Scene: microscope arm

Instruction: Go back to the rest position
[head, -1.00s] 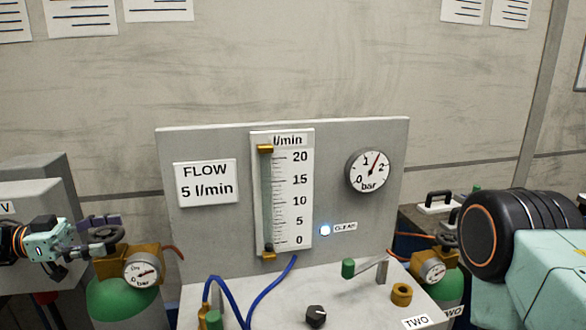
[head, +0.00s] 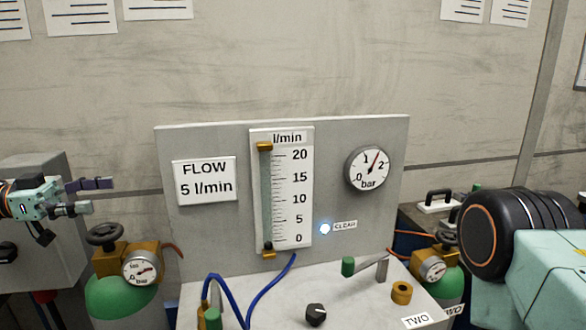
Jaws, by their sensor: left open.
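My left gripper (head: 88,196) is at the left edge of the head view, open and empty. It is above and to the left of the valve handwheel (head: 105,234) on the left green cylinder (head: 122,300), apart from it. The cylinder's brass regulator carries a round gauge (head: 141,269). On the right, a large black and teal part of my right arm (head: 545,260) shows, but my right gripper does not.
A grey panel (head: 330,140) stands in the middle with a flow tube (head: 267,200), a bar gauge (head: 367,169) and a lit lamp (head: 325,228). Its bench top holds a black knob (head: 316,314), a green-tipped lever (head: 348,266) and blue hoses. A second cylinder (head: 452,288) stands at right.

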